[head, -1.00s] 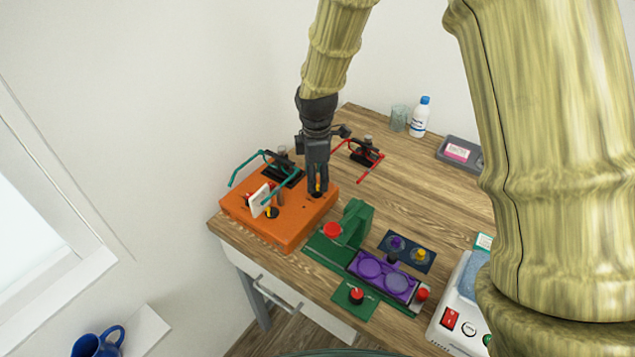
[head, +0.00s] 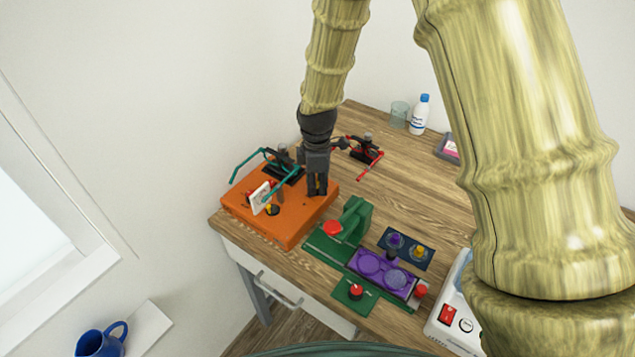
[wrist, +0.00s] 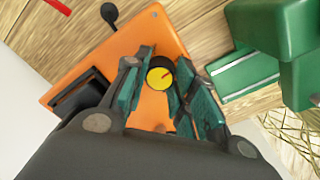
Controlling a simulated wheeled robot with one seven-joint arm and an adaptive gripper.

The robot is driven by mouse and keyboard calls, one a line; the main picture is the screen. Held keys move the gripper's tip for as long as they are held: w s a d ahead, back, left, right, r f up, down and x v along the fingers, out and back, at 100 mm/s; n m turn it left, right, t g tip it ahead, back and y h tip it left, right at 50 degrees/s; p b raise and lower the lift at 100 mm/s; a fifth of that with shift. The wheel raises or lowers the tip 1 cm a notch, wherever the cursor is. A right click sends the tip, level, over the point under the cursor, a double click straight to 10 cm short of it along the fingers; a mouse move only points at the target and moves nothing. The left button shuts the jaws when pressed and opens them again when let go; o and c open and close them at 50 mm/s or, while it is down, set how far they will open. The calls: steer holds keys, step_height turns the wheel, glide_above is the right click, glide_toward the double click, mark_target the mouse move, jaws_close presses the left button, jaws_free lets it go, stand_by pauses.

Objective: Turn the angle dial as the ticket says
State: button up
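The orange box (head: 288,232) stands at the table's left corner. A white card (head: 259,197), perhaps the ticket, stands upright on it; its writing is too small to read. In the head view the fingers hide this dial. Another yellow-topped knob (head: 272,210) sits near the card.
A green device (head: 350,222) with a red knob stands right of the box. Teal (head: 248,165) and red (head: 369,168) wire frames are behind. A purple plate (head: 365,265), a glass (head: 399,114) and a bottle (head: 420,115) stand farther right. The table's back middle is clear.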

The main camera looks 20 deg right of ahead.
steer(key=shift+f, duration=0.1)
steer(key=shift+c, duration=1.4)
steer(key=shift+m, duration=0.7)
steer(key=o, duration=1.1)
steer(key=shift+w, duration=0.1)
steer(key=shift+c, duration=0.2)
